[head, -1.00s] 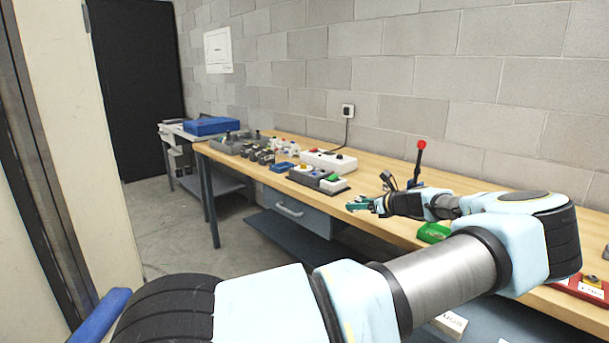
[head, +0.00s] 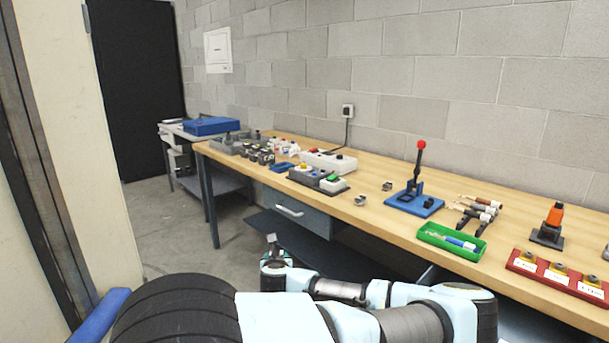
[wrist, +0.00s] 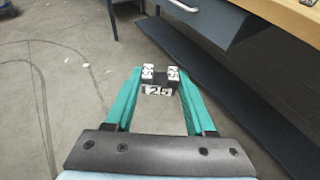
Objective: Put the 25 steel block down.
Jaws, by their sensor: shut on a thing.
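In the wrist view, the 25 steel block (wrist: 159,81) is a small dark block with white labels, one reading 25. It sits between the two teal fingers of my gripper (wrist: 160,75), which is shut on it near the fingertips. Below it in the wrist view are the concrete floor and the blue lower shelf. The wooden bench (head: 340,222) runs along the wall.
Two small metal blocks stand on the bench, one near the front edge (head: 360,200) and one farther back (head: 387,186). A blue press (head: 414,202), a green tray (head: 452,241), a red holder (head: 560,277) and a grey switch box (head: 318,179) also stand there. A drawer (head: 290,211) hangs below.

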